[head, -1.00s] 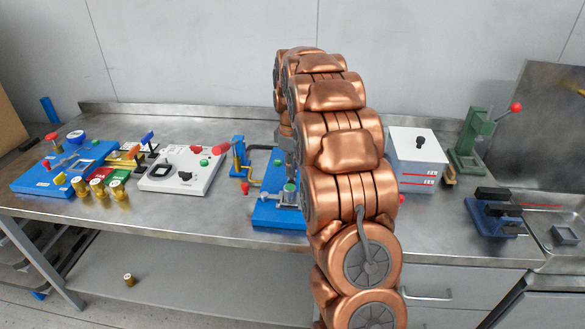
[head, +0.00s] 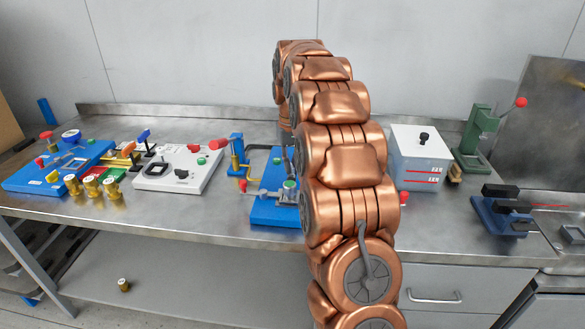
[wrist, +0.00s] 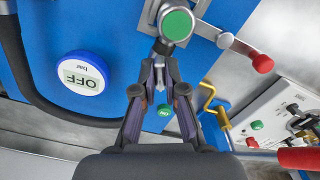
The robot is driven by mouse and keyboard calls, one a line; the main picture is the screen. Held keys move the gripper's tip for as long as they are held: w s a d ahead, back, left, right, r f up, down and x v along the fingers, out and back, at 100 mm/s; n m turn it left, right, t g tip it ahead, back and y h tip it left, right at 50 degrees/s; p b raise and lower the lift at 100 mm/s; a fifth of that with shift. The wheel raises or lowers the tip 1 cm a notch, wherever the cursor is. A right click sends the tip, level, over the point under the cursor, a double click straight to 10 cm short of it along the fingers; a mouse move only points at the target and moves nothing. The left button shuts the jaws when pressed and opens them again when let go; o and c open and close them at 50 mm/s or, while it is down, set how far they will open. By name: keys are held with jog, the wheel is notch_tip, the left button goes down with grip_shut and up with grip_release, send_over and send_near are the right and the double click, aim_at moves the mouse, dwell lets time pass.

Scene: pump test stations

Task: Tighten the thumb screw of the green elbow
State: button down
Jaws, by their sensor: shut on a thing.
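The green-capped elbow (wrist: 177,24) is at the top of the wrist view, on grey metal pipework. In the head view its green cap (head: 289,184) shows beside my arm, above a blue base plate (head: 268,213). My gripper (wrist: 163,50) reaches up to the underside of the elbow. Its fingertips close together on the small grey thumb screw there, which they mostly hide. I cannot see how far the screw is turned in. In the head view my arm covers most of the gripper and the right part of this station.
A grey lever with a red knob (wrist: 262,63) sticks out right of the elbow. A round gauge reading OFF (wrist: 86,76) and a black hose lie left. A yellow hook-shaped pipe (wrist: 213,103) is right of the fingers. A white box (head: 419,157) stands right of my arm.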

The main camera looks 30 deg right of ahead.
aim_at(292, 165)
jog(key=m+b, duration=0.1)
jog(key=m, duration=0.3)
jog(key=shift+m, duration=0.3)
dwell(0.3)
jog(key=c, duration=1.2)
grip_release()
jog(key=shift+r, duration=3.75)
